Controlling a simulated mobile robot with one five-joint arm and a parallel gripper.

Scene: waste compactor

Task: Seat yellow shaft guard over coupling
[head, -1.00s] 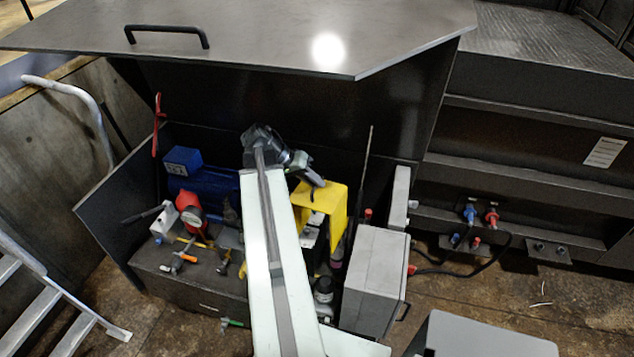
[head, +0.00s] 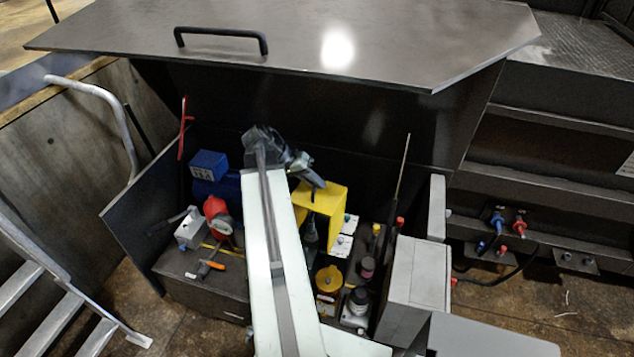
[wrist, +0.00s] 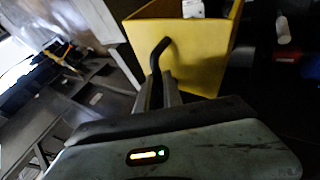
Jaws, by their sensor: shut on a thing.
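The yellow shaft guard (head: 325,202) is a box-like cover, held up over the open compartment in the head view. My gripper (head: 316,186) is shut on the guard's black handle. In the wrist view the yellow guard (wrist: 183,58) shows its side wall, and the black bent handle (wrist: 157,50) sits between the fingers of my gripper (wrist: 157,88). A blue motor (head: 210,180) stands left of my arm. I cannot make out the coupling; my arm and the guard cover the middle of the compartment.
A raised lid (head: 300,35) hangs above the compartment. A red round part (head: 216,207) and loose tools (head: 210,267) lie at left. A yellow-topped canister (head: 329,280) and a grey box (head: 415,290) stand at right. A metal ladder (head: 60,300) is far left.

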